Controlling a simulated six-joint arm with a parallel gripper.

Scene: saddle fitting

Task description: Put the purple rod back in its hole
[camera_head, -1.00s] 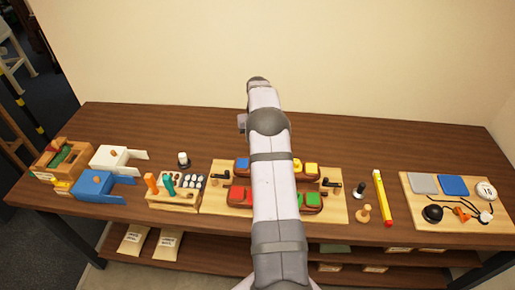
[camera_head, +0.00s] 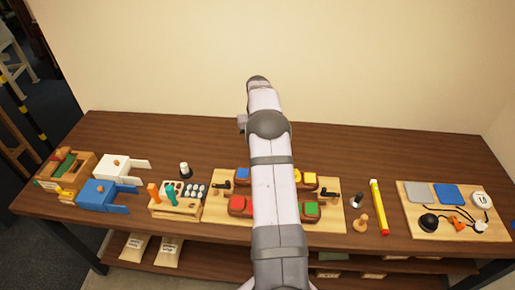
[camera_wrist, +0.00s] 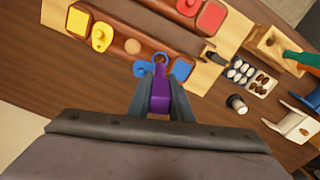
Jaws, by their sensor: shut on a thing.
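In the wrist view my gripper (camera_wrist: 161,78) is shut on the purple rod (camera_wrist: 160,98), with the rod between its two fingers. The rod's far end points at a brown holder block (camera_wrist: 148,32) on the light wooden board (camera_wrist: 58,15). I cannot tell which hole belongs to the rod, or whether the rod touches the block. In the head view my arm hides the gripper, the rod and the middle of the board (camera_head: 334,222).
Yellow (camera_wrist: 79,21) and red (camera_wrist: 211,16) blocks sit in the holders nearby. A black-and-white knob (camera_wrist: 237,104) stands beside the board. A tool stand (camera_head: 176,211) is left of the board, and a yellow tube (camera_head: 379,206) is to its right. The table's back strip is clear.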

